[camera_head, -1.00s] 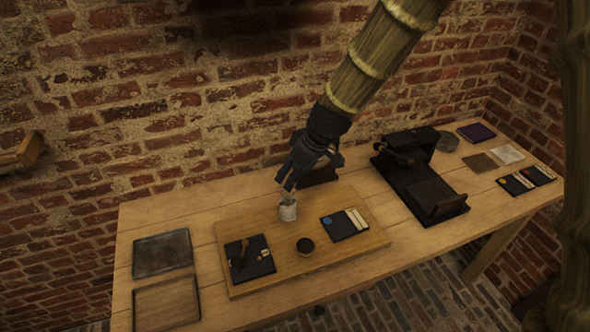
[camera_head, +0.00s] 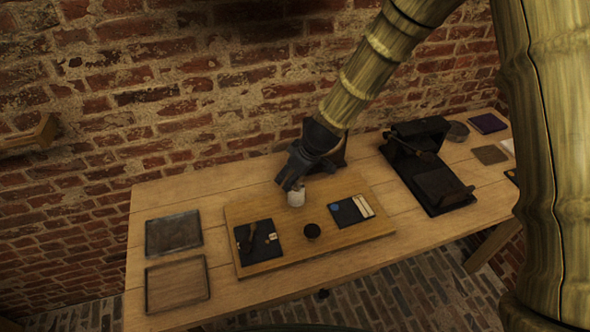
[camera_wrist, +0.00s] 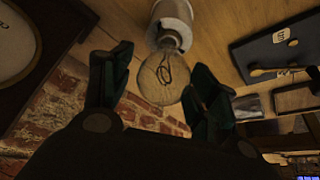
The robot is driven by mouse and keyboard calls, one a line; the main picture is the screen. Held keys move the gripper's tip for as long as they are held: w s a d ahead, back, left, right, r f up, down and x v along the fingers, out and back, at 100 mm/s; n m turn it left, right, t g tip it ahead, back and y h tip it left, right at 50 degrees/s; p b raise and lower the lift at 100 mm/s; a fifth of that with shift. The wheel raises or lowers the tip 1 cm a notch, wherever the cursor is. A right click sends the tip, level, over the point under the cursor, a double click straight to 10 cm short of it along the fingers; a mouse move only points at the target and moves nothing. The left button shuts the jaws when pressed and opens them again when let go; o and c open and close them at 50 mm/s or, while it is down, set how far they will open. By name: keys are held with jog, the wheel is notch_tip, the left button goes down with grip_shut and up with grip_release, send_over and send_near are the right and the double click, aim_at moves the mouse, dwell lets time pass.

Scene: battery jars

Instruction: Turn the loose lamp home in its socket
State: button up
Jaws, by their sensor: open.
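In the wrist view a clear glass lamp (camera_wrist: 161,76) with a visible filament sits in a white cylindrical socket (camera_wrist: 172,14). A metal collar shows where they meet. My gripper (camera_wrist: 157,88) is open, with one dark finger on each side of the lamp's glass; I see no firm contact. In the head view my gripper (camera_head: 291,184) is over the white socket (camera_head: 296,199) at the back of the wooden board (camera_head: 290,251), and its fingers hide the lamp.
On the board are a black plate with a brown piece (camera_head: 262,252), a small round black item (camera_head: 312,231) and a black plate with pale strips (camera_head: 351,211). Two trays (camera_head: 173,234) lie left. A black apparatus (camera_head: 436,190) stands right. A brick wall (camera_head: 190,90) is close behind.

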jog(key=shift+f, duration=0.15)
jog(key=c, duration=1.1)
jog(key=m+t+h+p, duration=0.1)
jog(key=m, duration=0.3)
jog(key=shift+w+d, duration=0.1)
jog(key=shift+w, duration=0.05)
jog(key=shift+w+d+m+t+h+p, duration=0.15)
jog(key=shift+m+t+h+p, duration=0.15)
jog(key=shift+m+h+p, duration=0.65)
jog(key=shift+m+y, duration=0.25)
jog(key=shift+y, duration=0.1)
jog(key=shift+d+m+p, duration=0.1)
jog(key=shift+m+p, duration=0.65)
jog(key=shift+m, duration=0.05)
jog(key=shift+d+m+h+p, duration=0.15)
jog(key=shift+m+h+p, duration=0.5)
jog(key=shift+m+p, duration=0.8)
jog(key=shift+d+m+h+p, duration=0.15)
jog(key=shift+m+h+p, duration=0.65)
jog(key=shift+p, duration=1)
jog(key=shift+d+m+h+p, duration=0.1)
jog(key=shift+m+h+p, duration=0.15)
jog(key=shift+m+p, duration=0.95)
